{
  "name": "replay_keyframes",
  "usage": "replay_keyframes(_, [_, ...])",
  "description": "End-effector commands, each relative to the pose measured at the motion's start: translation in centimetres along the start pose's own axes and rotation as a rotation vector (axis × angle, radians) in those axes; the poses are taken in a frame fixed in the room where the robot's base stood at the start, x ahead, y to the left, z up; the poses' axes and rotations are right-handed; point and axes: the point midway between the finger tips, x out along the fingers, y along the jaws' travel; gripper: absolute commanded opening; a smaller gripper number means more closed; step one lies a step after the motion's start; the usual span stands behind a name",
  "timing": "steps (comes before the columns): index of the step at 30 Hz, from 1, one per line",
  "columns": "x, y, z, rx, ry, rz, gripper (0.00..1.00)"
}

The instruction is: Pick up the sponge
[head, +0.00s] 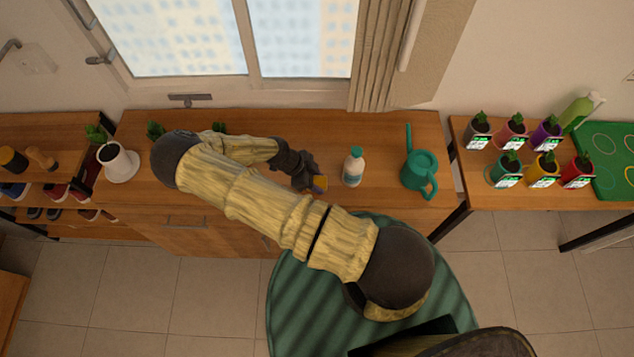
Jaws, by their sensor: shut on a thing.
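The sponge (320,183) is a small yellow-orange block. It shows at the tip of my gripper (312,182), over the wooden cabinet top near its front edge. My gripper is dark and shut on the sponge, and its fingers hide part of it. I cannot tell whether the sponge is touching the cabinet top or is a little above it. My arm reaches across from the lower right, bends at the left, and hides part of the cabinet top (385,135).
A white bottle with a teal cap (354,167) stands just right of my gripper. A green watering can (419,172) is further right, and a white pot (118,163) at the left. Several potted plants (512,140) stand on the right table. A window is behind.

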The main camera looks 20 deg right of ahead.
Motion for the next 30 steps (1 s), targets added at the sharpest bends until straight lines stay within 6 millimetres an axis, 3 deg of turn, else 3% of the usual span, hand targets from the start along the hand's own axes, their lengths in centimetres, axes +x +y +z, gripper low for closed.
replay_keyframes(10, [-0.9,-0.1,-0.5,0.002,-0.001,-0.001,0.19])
replay_keyframes(24, [-7.2,0.0,-4.5,0.002,-0.002,-0.001,0.19])
replay_keyframes(30, [-8.4,0.0,-5.4,0.001,0.000,0.000,0.19])
